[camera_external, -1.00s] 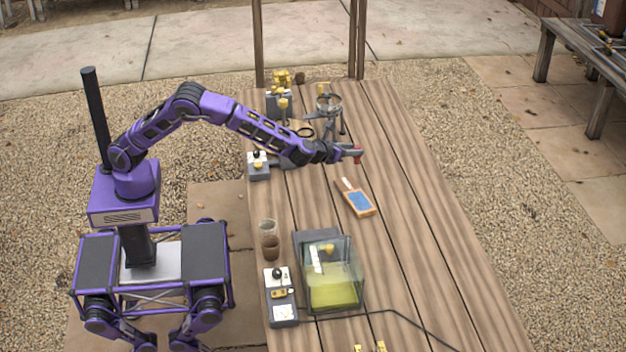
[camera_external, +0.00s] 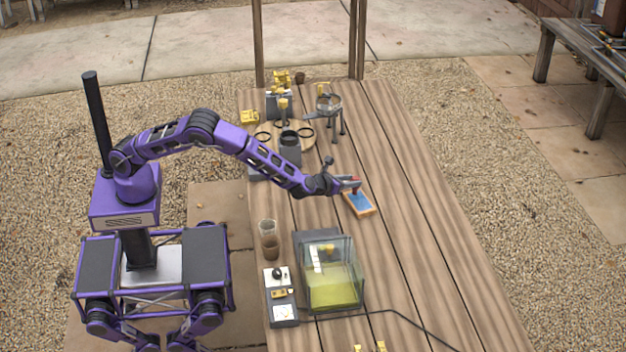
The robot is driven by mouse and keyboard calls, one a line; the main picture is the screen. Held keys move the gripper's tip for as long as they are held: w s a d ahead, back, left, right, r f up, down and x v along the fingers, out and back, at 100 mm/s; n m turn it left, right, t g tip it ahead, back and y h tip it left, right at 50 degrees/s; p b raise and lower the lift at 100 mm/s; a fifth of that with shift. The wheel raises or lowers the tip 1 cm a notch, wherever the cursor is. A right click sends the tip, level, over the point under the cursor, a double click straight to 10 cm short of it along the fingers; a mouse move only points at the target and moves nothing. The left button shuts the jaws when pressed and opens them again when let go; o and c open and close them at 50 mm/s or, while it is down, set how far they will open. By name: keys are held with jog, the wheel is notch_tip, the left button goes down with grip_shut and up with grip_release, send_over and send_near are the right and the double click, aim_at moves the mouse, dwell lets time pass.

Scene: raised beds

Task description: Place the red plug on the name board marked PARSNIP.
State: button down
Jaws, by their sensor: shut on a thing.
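My gripper (camera_external: 349,185) is over the wooden table, shut on a small red thing, which I take to be the red plug (camera_external: 355,180). Only a little of the plug shows between the fingers. Just below the gripper in the picture is a small blue-faced board with an orange-brown frame (camera_external: 371,211). The gripper overlaps its upper end, and I cannot tell whether the plug touches it. No lettering can be read at this size, so I cannot tell which thing is the name board marked PARSNIP.
A glass tank with yellow-green contents (camera_external: 334,292) stands nearer the camera, beside a brown-filled glass (camera_external: 269,245) and a grey meter box (camera_external: 284,316).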

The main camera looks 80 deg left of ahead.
jog(key=shift+f, duration=0.1)
jog(key=shift+c, duration=2.4)
grip_release()
jog(key=shift+r, duration=0.25)
jog(key=v, duration=1.2)
jog(key=shift+p, duration=0.35)
